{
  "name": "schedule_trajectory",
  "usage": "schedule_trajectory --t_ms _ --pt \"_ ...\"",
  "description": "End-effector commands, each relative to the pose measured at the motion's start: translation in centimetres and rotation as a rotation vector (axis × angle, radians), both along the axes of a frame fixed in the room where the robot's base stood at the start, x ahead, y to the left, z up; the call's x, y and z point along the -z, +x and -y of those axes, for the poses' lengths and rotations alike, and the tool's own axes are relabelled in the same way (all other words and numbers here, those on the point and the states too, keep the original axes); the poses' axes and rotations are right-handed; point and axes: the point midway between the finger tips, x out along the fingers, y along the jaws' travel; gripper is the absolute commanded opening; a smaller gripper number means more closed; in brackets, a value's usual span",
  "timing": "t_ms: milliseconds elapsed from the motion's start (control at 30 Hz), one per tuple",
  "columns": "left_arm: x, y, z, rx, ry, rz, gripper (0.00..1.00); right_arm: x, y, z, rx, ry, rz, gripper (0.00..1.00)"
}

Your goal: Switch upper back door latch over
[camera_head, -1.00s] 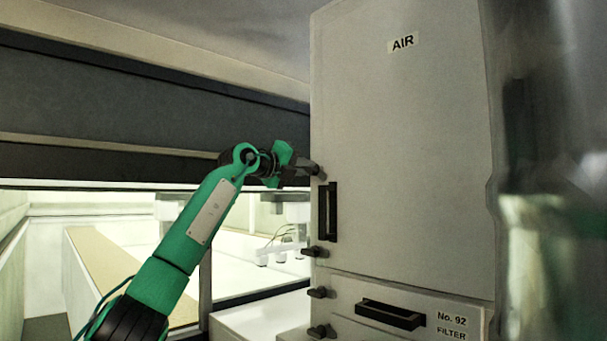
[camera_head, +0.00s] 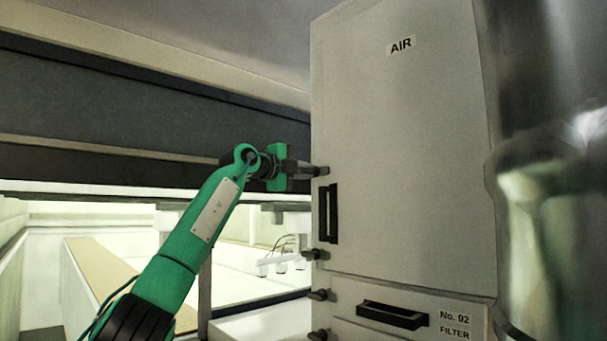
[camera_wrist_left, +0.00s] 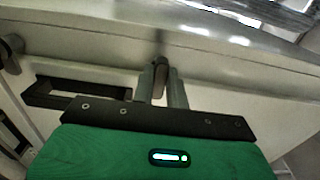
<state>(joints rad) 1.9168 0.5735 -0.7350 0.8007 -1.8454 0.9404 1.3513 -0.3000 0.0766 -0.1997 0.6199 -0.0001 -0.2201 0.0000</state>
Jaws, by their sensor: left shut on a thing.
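The upper latch (camera_head: 321,171) is a small dark knob at the upper left edge of the tall pale door (camera_head: 415,150) marked AIR. My left gripper (camera_head: 313,170) reaches it from the left and is shut on it. In the left wrist view the dark latch (camera_wrist_left: 160,68) stands between the two grey fingertips (camera_wrist_left: 161,85). The fingers partly hide its base. My right gripper is not in view.
A black recessed handle (camera_head: 329,213) lies just below the held latch. Several similar latches, such as one (camera_head: 315,254), sit lower on the same edge. A drawer handle (camera_head: 392,315) is below the door. A shiny rounded surface (camera_head: 550,230) stands close on the right.

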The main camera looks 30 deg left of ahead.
Motion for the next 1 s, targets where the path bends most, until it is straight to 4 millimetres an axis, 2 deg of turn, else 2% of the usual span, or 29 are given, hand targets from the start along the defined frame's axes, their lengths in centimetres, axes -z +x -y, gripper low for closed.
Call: schedule_trajectory --t_ms 467,500,600,867,1000 --pt "-0.15 -0.04 0.0 0.0 -0.015 -0.002 0.0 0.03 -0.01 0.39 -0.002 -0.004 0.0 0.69" --pt "-0.15 -0.04 0.0 0.0 -0.015 -0.002 0.18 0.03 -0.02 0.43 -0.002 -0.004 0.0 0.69" --pt "-0.13 -0.03 0.01 0.0 -0.015 -0.002 0.36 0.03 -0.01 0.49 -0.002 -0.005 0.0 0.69" --pt "-0.04 -0.04 0.0 0.0 -0.014 -0.004 0.36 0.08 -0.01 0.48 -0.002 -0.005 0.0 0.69" --pt "0.12 -0.67 -0.21 0.0 -0.012 -0.002 0.36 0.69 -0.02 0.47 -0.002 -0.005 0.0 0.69"
